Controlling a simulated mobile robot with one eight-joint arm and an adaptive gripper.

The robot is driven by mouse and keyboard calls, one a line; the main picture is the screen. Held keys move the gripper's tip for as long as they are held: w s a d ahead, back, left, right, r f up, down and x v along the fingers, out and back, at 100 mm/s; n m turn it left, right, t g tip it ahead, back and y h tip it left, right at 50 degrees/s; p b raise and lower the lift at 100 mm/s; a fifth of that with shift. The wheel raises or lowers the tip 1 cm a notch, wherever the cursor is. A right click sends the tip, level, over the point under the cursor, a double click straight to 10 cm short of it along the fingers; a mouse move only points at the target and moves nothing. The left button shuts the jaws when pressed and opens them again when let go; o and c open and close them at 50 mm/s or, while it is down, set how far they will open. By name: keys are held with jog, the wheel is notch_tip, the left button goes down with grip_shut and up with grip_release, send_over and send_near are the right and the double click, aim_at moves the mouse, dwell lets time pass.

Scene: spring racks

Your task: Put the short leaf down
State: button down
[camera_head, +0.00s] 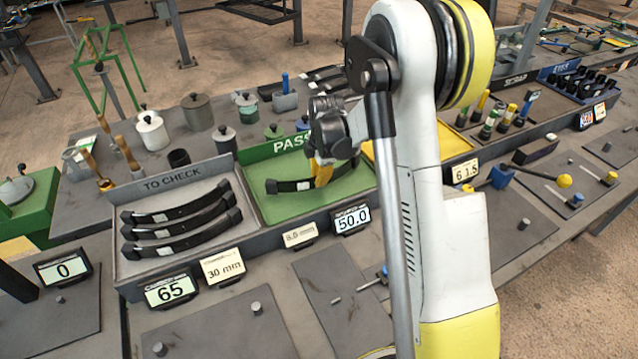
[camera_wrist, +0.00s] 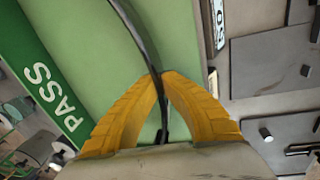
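A dark curved leaf (camera_head: 288,187) is at the green PASS tray (camera_head: 300,207), low over or on its floor; I cannot tell whether it touches. My gripper (camera_head: 322,179) points down there, with its yellow fingers closed around the middle of the leaf. In the wrist view the fingertips (camera_wrist: 160,76) meet on the leaf (camera_wrist: 138,34), which runs between them over the green tray floor (camera_wrist: 80,25). The right part of the leaf is partly hidden by the fingers in the head view.
The grey TO CHECK tray (camera_head: 122,262) on the left holds three dark leaves (camera_head: 180,230). Displays reading 65 (camera_head: 171,290) and 50.0 (camera_head: 350,219) stand along the front. Weights and pots (camera_head: 152,132) stand behind. A yellow-edged tray (camera_head: 455,143) lies right of my arm.

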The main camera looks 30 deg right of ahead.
jog(key=shift+f, duration=0.8)
jog(key=shift+r, duration=0.1)
jog(key=c, duration=2)
grip_release()
jog(key=shift+f, duration=0.2)
jog(key=o, duration=0.4)
